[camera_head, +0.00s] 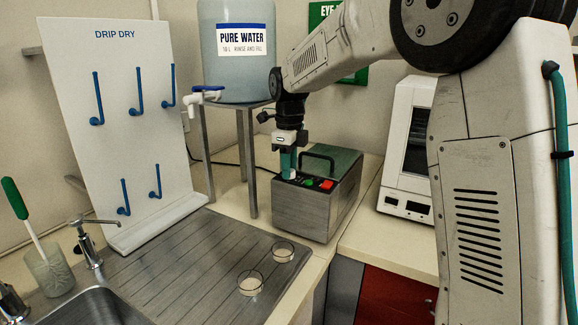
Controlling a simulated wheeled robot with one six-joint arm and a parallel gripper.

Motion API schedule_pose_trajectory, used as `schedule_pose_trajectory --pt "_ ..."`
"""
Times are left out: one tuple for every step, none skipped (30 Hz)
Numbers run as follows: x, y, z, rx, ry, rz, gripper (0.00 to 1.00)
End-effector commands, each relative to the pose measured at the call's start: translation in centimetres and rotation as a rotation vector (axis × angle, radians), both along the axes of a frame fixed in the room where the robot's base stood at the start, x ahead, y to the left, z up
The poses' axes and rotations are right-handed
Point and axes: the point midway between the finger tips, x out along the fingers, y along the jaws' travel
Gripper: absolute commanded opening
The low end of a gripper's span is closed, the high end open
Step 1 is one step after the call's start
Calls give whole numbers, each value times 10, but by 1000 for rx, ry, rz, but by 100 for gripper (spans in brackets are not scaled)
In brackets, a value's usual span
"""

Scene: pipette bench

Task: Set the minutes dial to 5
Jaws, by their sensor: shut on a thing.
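A grey metal bath box (300,212) with a green lid and a black handle stands on the bench at the centre. Its sloped top panel carries a red button (326,184), a green button and small dark controls. My gripper (289,170), with teal fingers, points straight down at the left end of this panel. It is shut on the minutes dial there. The fingers hide most of the dial, and its scale and setting are too small to read.
A Pure Water tank (238,50) stands on a metal stand just left of my arm. Two glass dishes (250,283) sit on the grooved drainer (180,265) in front. A drip dry rack (125,120) is at left, a white device (408,150) at right.

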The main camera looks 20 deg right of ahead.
Motion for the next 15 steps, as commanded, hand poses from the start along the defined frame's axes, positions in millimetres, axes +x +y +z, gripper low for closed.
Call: schedule_pose_trajectory --pt "1 0 2 0 -6 -30 7" --pt "1 0 2 0 -6 -48 7" --pt "1 0 2 0 -6 -71 7" --pt "1 0 2 0 -6 -86 7" --pt "1 0 2 0 -6 -101 7" --pt "1 0 2 0 -6 -117 7" --pt "1 0 2 0 -6 -130 7" --pt "1 0 2 0 -6 -140 7" --pt "1 0 2 0 -6 -153 7" --pt "1 0 2 0 -6 -162 7" --pt "1 0 2 0 -6 -169 7" --pt "1 0 2 0 -6 -176 7" --pt "1 0 2 0 -6 -182 7" --pt "1 0 2 0 -6 -186 7" --pt "1 0 2 0 -6 -191 7"
